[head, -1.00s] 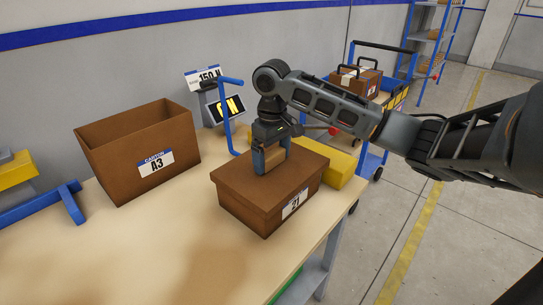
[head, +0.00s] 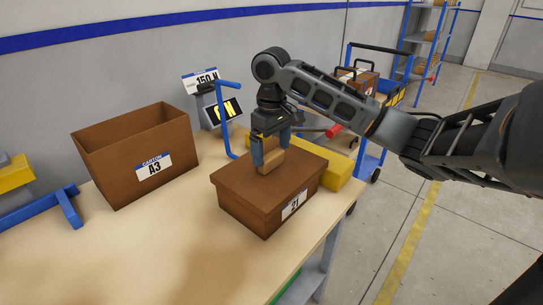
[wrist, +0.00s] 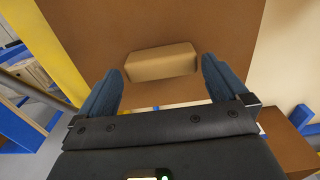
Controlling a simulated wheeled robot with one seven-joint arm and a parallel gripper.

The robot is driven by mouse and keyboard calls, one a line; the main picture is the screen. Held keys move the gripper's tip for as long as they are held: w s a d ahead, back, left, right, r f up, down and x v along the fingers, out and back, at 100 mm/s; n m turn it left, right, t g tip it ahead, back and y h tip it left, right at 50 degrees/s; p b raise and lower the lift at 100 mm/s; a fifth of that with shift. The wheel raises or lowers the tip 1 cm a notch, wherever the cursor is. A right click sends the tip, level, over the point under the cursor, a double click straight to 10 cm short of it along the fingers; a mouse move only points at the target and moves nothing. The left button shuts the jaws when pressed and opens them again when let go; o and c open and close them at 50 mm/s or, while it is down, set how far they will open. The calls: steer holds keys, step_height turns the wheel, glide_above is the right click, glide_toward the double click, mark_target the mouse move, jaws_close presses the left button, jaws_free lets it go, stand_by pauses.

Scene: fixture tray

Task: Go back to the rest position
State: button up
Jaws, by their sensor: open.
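My gripper (head: 271,153) is open above the closed brown box labelled 21 (head: 245,200). Its two blue-grey fingers stand on either side of a small tan block (head: 271,162) on the box lid. In the wrist view the block (wrist: 162,63) lies on the lid just beyond the gap between the spread fingertips (wrist: 160,75), with room on both sides. My arm reaches in from the right.
An open brown carton labelled A3 (head: 140,155) stands left on the table (head: 150,245). A gauge with a display (head: 222,112) and a blue bent bar (head: 232,120) stand behind. A yellow block (head: 341,171) lies behind the box. A blue cart (head: 372,162) stands beyond.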

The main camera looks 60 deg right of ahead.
step_height(320, 180, up, 9)
stand_by(0.3)
steer(key=shift+a+f, duration=0.1)
steer(key=shift+f, duration=0.05)
